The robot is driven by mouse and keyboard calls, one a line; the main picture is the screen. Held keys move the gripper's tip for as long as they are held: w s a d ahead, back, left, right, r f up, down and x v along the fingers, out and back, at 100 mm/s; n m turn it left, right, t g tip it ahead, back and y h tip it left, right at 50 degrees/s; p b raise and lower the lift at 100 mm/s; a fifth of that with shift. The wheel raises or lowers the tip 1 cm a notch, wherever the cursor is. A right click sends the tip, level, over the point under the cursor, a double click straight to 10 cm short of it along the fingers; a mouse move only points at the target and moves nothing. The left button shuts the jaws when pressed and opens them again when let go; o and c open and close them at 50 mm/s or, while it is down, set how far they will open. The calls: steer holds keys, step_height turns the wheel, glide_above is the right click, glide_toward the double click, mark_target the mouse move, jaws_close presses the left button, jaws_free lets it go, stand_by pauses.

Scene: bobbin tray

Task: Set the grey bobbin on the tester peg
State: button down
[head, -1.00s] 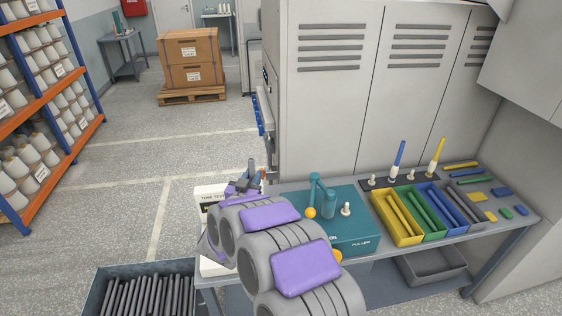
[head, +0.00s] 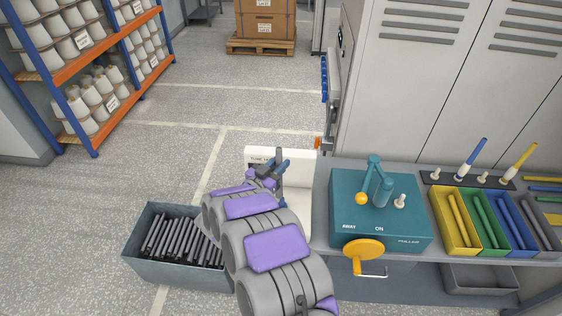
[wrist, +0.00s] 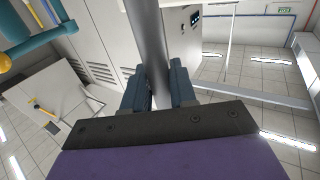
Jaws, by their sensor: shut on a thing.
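The grey bobbin (wrist: 150,45) stands lengthwise between the dark blue jaws of my gripper (wrist: 160,85) in the wrist view, shut on it. In the head view my gripper (head: 270,168) is over the white tube tester (head: 298,162), and the upright bobbin shows as a small grey piece (head: 281,158). My arm covers part of the tester. I cannot make out the tester peg, or whether the bobbin touches it.
Right of the tester is the teal puller (head: 350,220) with a lever, a peg and a yellow crank (head: 363,250). Farther right are bobbin compartments, the nearest a yellow one (head: 452,235). A bin of dark rods (head: 150,265) stands on the floor at left. Lockers rise behind the bench.

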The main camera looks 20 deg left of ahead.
steer(key=shift+s+d+f+b, duration=0.15)
steer(key=shift+f+b, duration=0.35)
steer(key=shift+f, duration=0.75)
steer(key=shift+s+d+f+b, duration=0.1)
steer(key=shift+d+f+b, duration=0.25)
steer(key=shift+f, duration=0.85)
steer(key=shift+w+d+r, duration=0.1)
steer(key=shift+d+r, duration=0.2)
steer(key=shift+d, duration=0.55)
steer(key=shift+a+r, duration=0.1)
steer(key=shift+r, duration=0.05)
